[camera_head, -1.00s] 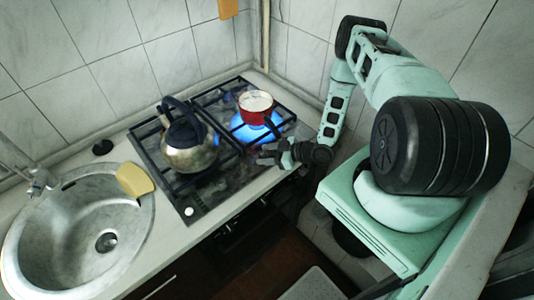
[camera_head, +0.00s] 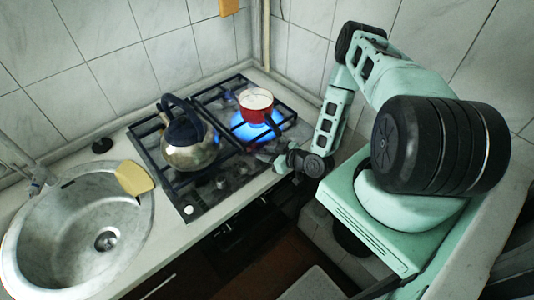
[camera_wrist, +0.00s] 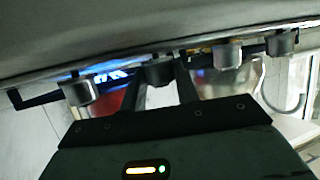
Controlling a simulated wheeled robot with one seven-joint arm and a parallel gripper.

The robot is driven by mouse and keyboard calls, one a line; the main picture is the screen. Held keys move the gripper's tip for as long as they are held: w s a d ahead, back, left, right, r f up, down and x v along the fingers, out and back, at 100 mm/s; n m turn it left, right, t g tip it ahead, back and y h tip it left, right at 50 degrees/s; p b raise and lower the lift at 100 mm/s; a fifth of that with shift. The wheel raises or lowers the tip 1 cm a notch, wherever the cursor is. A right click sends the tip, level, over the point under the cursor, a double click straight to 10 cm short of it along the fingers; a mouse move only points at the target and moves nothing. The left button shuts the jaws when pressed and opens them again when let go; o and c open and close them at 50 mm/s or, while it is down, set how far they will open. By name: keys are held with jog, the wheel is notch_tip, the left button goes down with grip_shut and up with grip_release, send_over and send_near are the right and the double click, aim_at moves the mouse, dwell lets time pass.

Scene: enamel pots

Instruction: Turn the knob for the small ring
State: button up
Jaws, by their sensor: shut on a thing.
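The cooktop (camera_head: 205,197) is dark with black grates. Its row of silver knobs runs along the front edge. In the wrist view my gripper (camera_wrist: 162,82) has its two dark fingers on either side of one middle knob (camera_wrist: 158,72) and is shut on it. Other knobs show to the left (camera_wrist: 85,90) and right (camera_wrist: 228,54) of it. In the head view my gripper (camera_head: 266,157) is low at the cooktop's front right and hides the held knob. The knob's marking and the small ring cannot be made out.
A red pot (camera_head: 256,110) of white contents stands over a blue flame (camera_head: 243,131) at the right. A steel kettle (camera_head: 190,155) stands at the left of the cooktop.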

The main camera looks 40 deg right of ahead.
jog(key=m+h, duration=0.4)
jog(key=h, duration=0.1)
jog(key=shift+s+a+m, duration=0.1)
jog(key=shift+a+m, duration=0.2)
jog(key=shift+a, duration=0.05)
jog(key=shift+a+m+g+h, duration=0.15)
jog(key=shift+m+g+h, duration=0.25)
jog(key=shift+m+h, duration=1.85)
jog(key=shift+h, duration=0.35)
jog(key=o, duration=1)
